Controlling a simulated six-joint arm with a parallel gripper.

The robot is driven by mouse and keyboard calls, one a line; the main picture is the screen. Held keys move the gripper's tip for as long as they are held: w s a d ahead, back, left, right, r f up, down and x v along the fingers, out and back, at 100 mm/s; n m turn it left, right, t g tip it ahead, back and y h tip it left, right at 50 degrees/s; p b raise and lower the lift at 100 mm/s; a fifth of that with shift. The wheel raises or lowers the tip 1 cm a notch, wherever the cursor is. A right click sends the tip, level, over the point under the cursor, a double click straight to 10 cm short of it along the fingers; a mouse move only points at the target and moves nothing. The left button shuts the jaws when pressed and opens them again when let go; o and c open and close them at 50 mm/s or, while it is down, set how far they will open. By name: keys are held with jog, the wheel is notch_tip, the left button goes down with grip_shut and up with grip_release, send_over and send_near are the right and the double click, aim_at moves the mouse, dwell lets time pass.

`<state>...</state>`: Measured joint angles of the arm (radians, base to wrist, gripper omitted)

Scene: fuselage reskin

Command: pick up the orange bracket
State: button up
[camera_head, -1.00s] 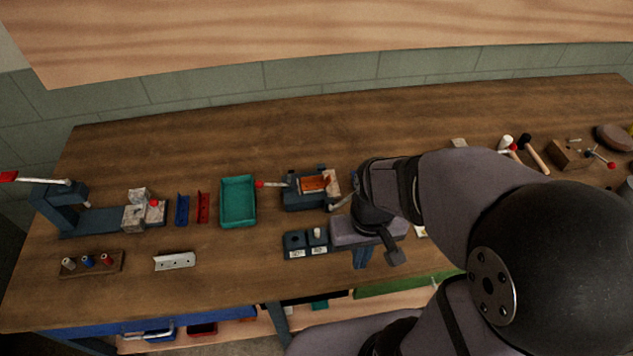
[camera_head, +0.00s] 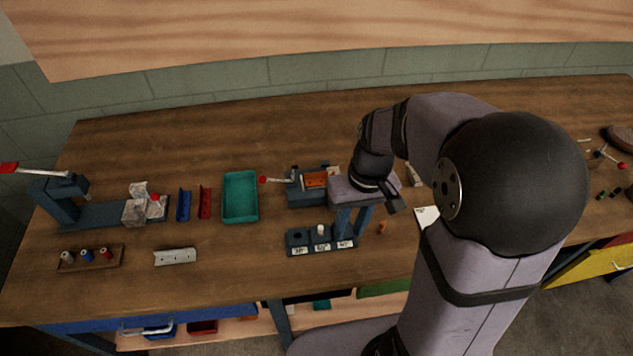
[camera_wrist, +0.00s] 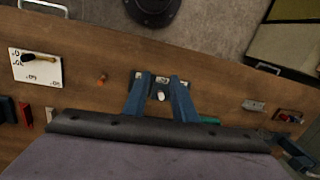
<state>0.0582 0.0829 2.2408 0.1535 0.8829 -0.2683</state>
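The orange bracket (camera_head: 316,180) sits in a dark blue clamp fixture (camera_head: 305,197) near the middle of the bench. My gripper (camera_head: 348,236) is to the right of the bracket and nearer the bench front, apart from it. Its two blue fingers stand apart with nothing visible held between them. The wrist view also shows the open gripper (camera_wrist: 160,76), with the white peg of the labelled block seen past the fingers. I cannot make out the orange bracket in the wrist view.
The labelled block (camera_head: 300,243) lies just in front of the fixture, beside the fingers. A green tray (camera_head: 240,197) and the red-knobbed clamp handle (camera_head: 275,180) are to the left. A small orange piece (camera_head: 382,227) and a white card (camera_head: 427,216) lie to the right.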

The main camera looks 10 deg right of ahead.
jog(key=w+a+f+n+y+b, duration=0.1)
jog(key=w+f+n+y+b, duration=0.2)
jog(key=w, duration=0.7)
jog(key=w+a+f+n+y+b, duration=0.1)
jog(key=w+f+n+y+b, duration=0.2)
jog(key=w, duration=0.7)
jog(key=n+y+b, duration=0.3)
jog(key=n+b, duration=0.1)
send_over(317, 179)
jog(key=d, duration=0.3)
jog(key=shift+s+a+f+t, duration=0.2)
jog(key=shift+s+f+t, duration=0.15)
jog(key=shift+f, duration=0.3)
jog(key=w+d+f+n+y+b, duration=0.1)
jog(key=n, duration=0.1)
jog(key=f+n+y+b, duration=0.1)
jog(key=shift+w+d+n, duration=0.35)
jog(key=shift+d+n, duration=0.05)
jog(key=shift+d+f+n+y+b, duration=0.25)
jog(key=shift+n+y+b, duration=0.1)
jog(key=shift+n, duration=0.15)
jog(key=shift+s+d+f+n+y+b, duration=0.1)
jog(key=shift+s+d+n+y+b, duration=0.1)
jog(key=shift+n, duration=0.3)
jog(key=shift+s+d+f+n+y+b, duration=0.1)
jog(key=shift+n+y, duration=0.05)
jog(key=shift+n, duration=0.35)
jog(key=shift+r, duration=0.1)
jog(key=shift+a, duration=0.15)
